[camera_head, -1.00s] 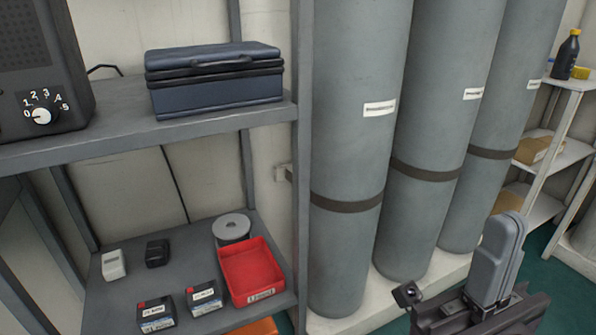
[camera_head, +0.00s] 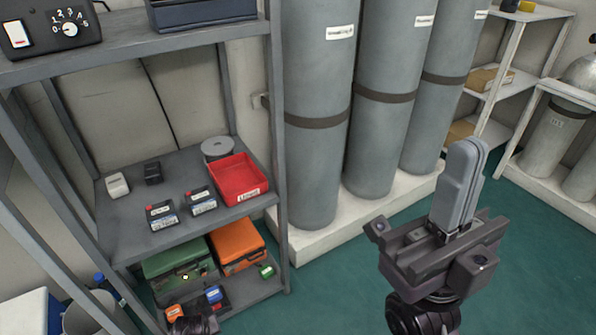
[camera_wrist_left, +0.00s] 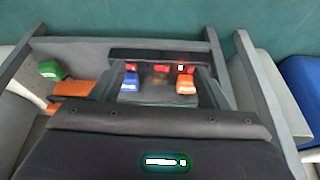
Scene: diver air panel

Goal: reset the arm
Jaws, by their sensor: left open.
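My right gripper (camera_head: 462,185) is raised over the green floor at the right of the head view. Its two grey fingers stand close together, with nothing visible between them. Of my left gripper, only a dark part (camera_head: 192,326) shows at the bottom edge of the head view, by the lowest shelf. In the left wrist view its dark housing (camera_wrist_left: 150,125) fills the bottom, and its fingertips are not clear. It is open.
A grey shelf rack (camera_head: 278,150) holds a red tray (camera_head: 238,180) and small boxes. Green (camera_head: 178,262) and orange (camera_head: 237,245) cases sit below. Tall grey cylinders (camera_head: 318,170) stand behind, on a white plinth. The green floor (camera_head: 335,285) between rack and right gripper is clear.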

